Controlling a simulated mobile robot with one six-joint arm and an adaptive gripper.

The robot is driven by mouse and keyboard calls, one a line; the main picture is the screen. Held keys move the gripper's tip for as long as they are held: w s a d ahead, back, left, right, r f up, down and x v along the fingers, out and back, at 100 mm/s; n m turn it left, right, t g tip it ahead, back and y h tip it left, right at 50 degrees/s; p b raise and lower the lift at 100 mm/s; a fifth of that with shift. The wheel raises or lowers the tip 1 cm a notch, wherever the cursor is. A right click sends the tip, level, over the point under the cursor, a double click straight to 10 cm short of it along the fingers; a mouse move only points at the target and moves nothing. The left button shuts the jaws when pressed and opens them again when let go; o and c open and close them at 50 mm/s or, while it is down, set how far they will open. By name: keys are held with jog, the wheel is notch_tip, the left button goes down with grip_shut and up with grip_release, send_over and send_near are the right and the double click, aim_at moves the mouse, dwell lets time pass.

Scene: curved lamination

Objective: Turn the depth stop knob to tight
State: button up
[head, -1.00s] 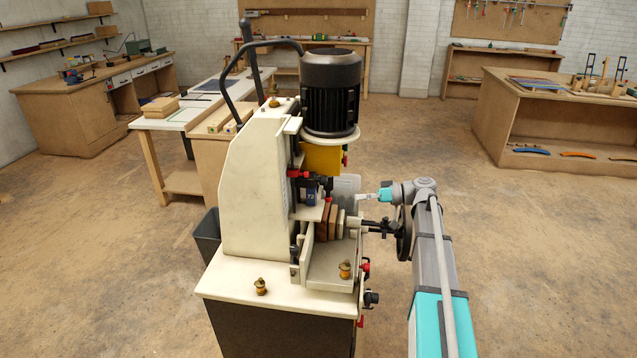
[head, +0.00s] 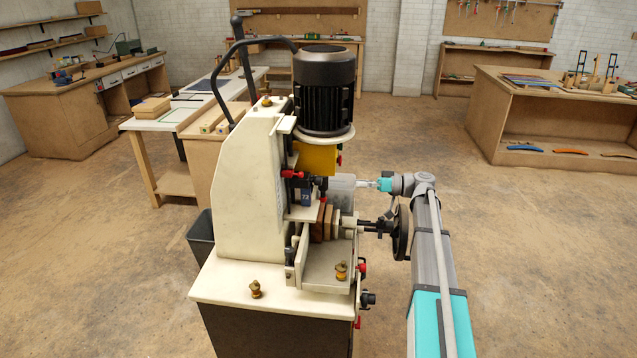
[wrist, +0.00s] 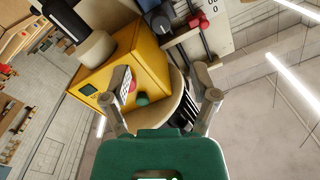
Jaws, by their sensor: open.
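The machine (head: 252,190) is a cream moulder with a black motor on top. I cannot tell for certain which knob is the depth stop knob. A red knob (head: 293,174) shows beside a blue counter (head: 305,197) on its front in the head view. In the wrist view a red knob (wrist: 197,20) and a grey-blue knob (wrist: 160,24) are at the top, beyond the fingertips.
A black handwheel (head: 402,233) on a shaft stands just below my gripper. Wooden blocks (head: 328,220) sit on the machine's bed. A clear guard (head: 341,190) is close to the fingertips. The floor to the right is free; a bench (head: 560,110) stands farther back.

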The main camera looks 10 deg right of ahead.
aim_at(320, 182)
jog(key=x, duration=1.2)
jog(key=shift+a, duration=0.15)
grip_shut()
